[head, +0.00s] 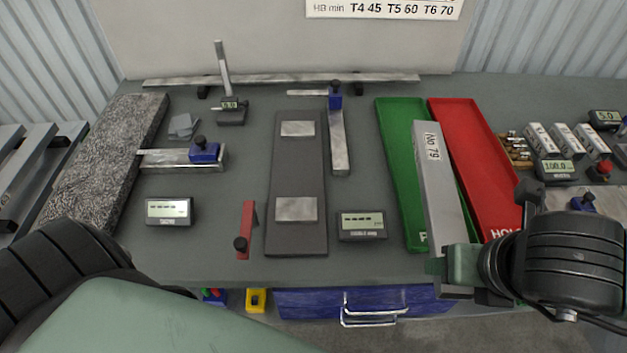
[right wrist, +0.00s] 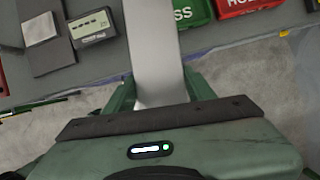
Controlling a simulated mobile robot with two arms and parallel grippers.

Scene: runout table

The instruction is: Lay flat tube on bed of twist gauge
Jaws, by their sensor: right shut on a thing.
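The flat tube (head: 440,185) is a long silver-grey bar with a "No 79" label near its far end. My right gripper (head: 458,268) is shut on its near end, and the tube points away from me above the green tray. In the right wrist view the tube (right wrist: 153,45) runs up from between the fingers (right wrist: 160,92). The twist gauge appears to be the dark bed (head: 296,160) with two pale metal pads, mid-table, left of the tube; its near corner shows in the right wrist view (right wrist: 50,58). The bed is empty. My left gripper is out of frame.
A green tray (head: 402,150) and red tray (head: 470,150) lie right of the bed. A digital readout (head: 361,225) sits between bed and green tray. A red clamp piece (head: 246,228) is left of the bed. A granite slab (head: 110,150) lies far left.

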